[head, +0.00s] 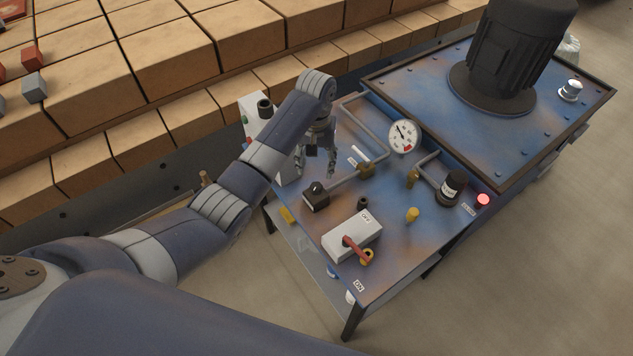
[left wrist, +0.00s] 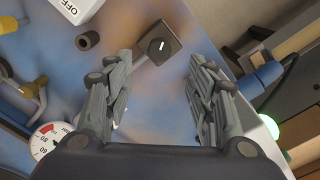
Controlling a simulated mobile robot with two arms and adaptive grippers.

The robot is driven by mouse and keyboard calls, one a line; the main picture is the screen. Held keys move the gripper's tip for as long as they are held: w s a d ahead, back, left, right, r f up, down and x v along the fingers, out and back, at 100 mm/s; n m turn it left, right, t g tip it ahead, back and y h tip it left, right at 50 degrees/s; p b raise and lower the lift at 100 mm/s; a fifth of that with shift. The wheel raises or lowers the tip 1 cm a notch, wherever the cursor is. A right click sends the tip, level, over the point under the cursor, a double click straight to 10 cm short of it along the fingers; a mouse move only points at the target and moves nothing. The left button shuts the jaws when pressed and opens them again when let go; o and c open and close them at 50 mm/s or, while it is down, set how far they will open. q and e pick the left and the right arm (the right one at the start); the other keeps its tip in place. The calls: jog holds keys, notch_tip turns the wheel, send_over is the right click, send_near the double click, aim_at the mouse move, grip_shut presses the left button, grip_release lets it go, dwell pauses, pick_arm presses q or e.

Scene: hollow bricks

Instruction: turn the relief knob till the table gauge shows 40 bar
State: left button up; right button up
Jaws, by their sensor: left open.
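The round white gauge (head: 404,137) stands on pipework at the table's back edge; its reading is too small to tell. In the left wrist view the gauge (left wrist: 45,141) is partly cut off. A black knob with a white mark (head: 316,188) sits on a dark block; it also shows in the left wrist view (left wrist: 157,46), just beyond my fingertips. A black cylindrical knob with a pale label (head: 453,186) stands at the right. I cannot read which is the relief knob. My left gripper (head: 316,165) is open and empty above the table, apart from both knobs.
A white switch box (head: 351,236) with a red lever stands near the table's front. A large black motor (head: 515,50) is on the tank behind. Bricks (head: 165,50) lie stacked at the left.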

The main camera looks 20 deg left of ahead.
aim_at(316, 186)
pick_arm(q)
notch_tip(316, 186, down, 8)
jog(key=shift+r, duration=0.25)
jog(key=shift+f, duration=0.55)
jog(key=c, duration=1.1)
pick_arm(e)
jog(key=shift+a, duration=0.4)
